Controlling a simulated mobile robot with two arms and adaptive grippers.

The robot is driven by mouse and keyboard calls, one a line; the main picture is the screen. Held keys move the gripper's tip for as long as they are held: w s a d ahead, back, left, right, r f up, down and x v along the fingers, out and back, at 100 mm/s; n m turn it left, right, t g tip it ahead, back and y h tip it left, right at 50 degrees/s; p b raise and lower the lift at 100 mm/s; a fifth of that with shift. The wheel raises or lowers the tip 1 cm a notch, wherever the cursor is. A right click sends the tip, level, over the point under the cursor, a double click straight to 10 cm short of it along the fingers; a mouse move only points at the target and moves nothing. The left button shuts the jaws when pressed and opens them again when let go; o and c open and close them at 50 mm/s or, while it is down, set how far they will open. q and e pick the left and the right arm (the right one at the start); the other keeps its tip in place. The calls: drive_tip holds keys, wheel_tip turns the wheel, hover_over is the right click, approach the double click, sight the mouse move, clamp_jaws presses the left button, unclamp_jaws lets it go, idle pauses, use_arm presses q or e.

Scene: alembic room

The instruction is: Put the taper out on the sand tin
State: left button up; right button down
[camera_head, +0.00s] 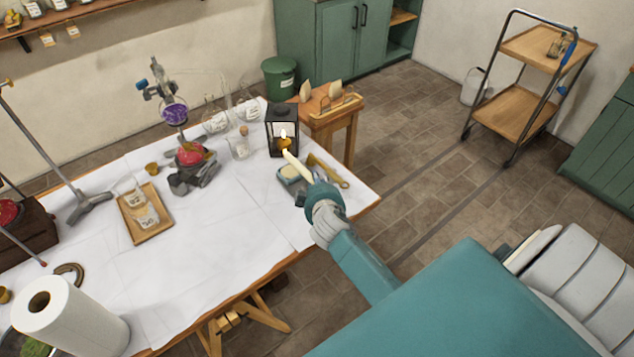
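The taper (297,167) is a cream stick that sticks out from my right gripper (312,183), up and to the left. My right gripper seems shut on its lower end; the wrist hides most of the fingers. The taper's far end lies in front of the black lantern (270,124). A bright flame and a yellow-brown patch show there; I cannot tell whether the flame is the taper's or the lantern's. A small blue-grey tin with pale filling, apparently the sand tin (284,172), sits just left of the taper, partly hidden. My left gripper is not in view.
A glass and red still (192,154) and a corked flask (239,148) stand left of the lantern. A wooden tray (153,237) holds labelled packets. A paper roll (70,318) stands front left. The white-covered table (215,245) is clear at centre.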

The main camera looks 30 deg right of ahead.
drive_tip(key=shift+f+b, duration=1.2)
drive_tip(key=shift+f, duration=0.4)
drive_tip(key=shift+f+b, duration=0.55)
drive_tip(key=shift+f, duration=0.15)
drive_tip(key=shift+f, duration=0.1)
drive_tip(key=c, duration=1.4)
unclamp_jaws()
drive_tip(key=shift+c, duration=0.2)
drive_tip(key=shift+s, duration=0.1)
drive_tip(key=v, duration=1.2)
